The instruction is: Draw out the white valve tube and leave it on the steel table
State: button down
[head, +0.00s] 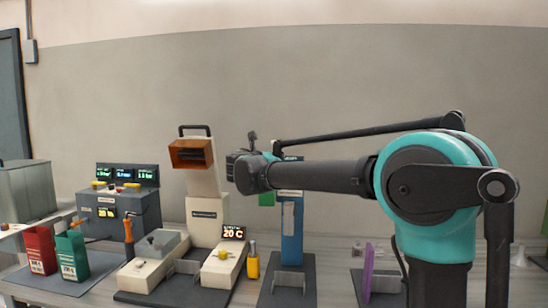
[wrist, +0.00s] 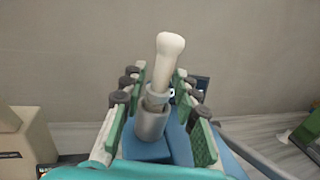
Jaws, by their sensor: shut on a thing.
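The white valve tube (wrist: 168,62) stands upright, slightly tilted in the wrist view, with a rounded wider top. Its lower part sits in a grey sleeve (wrist: 151,124) on top of a blue column (head: 292,228). My gripper (wrist: 160,88) has its green-padded fingers on both sides of the tube and is shut on it. In the head view my gripper is over the column's top, largely hidden by my arm, and the tube cannot be made out. Whether the tube's lower end is free of the sleeve cannot be told.
A cream machine (head: 205,213) with an orange-brown hopper stands left of the column. Further left are a grey control box (head: 122,212) and red (head: 40,250) and green (head: 72,255) bins. A purple plate (head: 367,272) stands at right. Grey worktop (head: 338,258) shows between column and plate.

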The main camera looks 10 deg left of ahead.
jog(key=shift+r, duration=3)
jog(key=shift+r, duration=0.1)
jog(key=shift+r, duration=1.9)
